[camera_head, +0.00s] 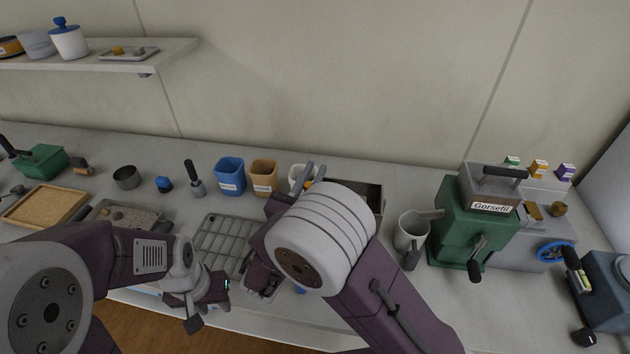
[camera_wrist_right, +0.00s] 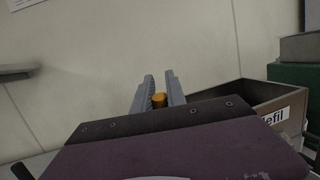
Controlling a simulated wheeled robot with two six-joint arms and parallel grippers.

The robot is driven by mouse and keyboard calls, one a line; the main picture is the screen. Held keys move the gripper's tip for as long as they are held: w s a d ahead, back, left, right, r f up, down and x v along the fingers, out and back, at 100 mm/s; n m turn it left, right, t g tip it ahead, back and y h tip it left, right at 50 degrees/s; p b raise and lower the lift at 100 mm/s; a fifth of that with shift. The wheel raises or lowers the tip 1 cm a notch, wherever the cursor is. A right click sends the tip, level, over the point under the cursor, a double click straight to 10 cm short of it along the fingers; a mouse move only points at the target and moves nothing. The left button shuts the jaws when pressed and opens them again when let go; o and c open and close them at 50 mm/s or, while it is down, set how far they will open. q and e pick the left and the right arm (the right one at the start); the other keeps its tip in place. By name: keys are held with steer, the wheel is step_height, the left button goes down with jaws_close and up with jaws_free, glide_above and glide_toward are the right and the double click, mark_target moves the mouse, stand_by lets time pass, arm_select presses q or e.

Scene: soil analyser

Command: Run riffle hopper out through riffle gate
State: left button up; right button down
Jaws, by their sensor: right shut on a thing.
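An open grey metal hopper (camera_head: 370,192) stands behind my right wrist at the middle back of the bench. In the right wrist view its near wall (camera_wrist_right: 255,122) carries a white label ending "efil"; its contents are hidden. My right gripper (camera_head: 312,177) is beside the hopper's left end. In the right wrist view its fingers (camera_wrist_right: 158,96) are shut on an orange-yellow knob (camera_wrist_right: 158,101). What the knob is fixed to is hidden, so I cannot tell whether it is the gate's. My left gripper (camera_head: 205,305) hangs near the bench's front edge; its jaw opening is unclear.
A green machine (camera_head: 462,235) with a grey tray labelled "Gorsefil" (camera_head: 490,187) stands right, beside a grey beaker (camera_head: 410,232). Blue (camera_head: 230,174) and tan (camera_head: 263,177) cups stand at the back. A wire rack (camera_head: 222,238) lies between my arms. A blue handwheel (camera_head: 555,251) is far right.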

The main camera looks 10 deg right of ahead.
steer(key=shift+s+a+f+t+b, duration=0.15)
steer(key=shift+s+f+t+b, duration=0.3)
steer(key=shift+t+b, duration=0.05)
steer(key=shift+s+a+r+t+h, duration=0.15)
steer(key=shift+s+r+t+h, duration=0.15)
steer(key=shift+s+r+h, duration=0.1)
arm_select(q)
step_height(320, 180, down, 3)
steer(key=shift+r, duration=0.15)
arm_select(e)
steer(key=c, duration=1.3)
jaws_free()
steer(key=shift+c, duration=0.2)
arm_select(q)
steer(key=shift+f+b, duration=0.7)
steer(key=shift+b, duration=0.15)
arm_select(e)
steer(key=v, duration=0.9)
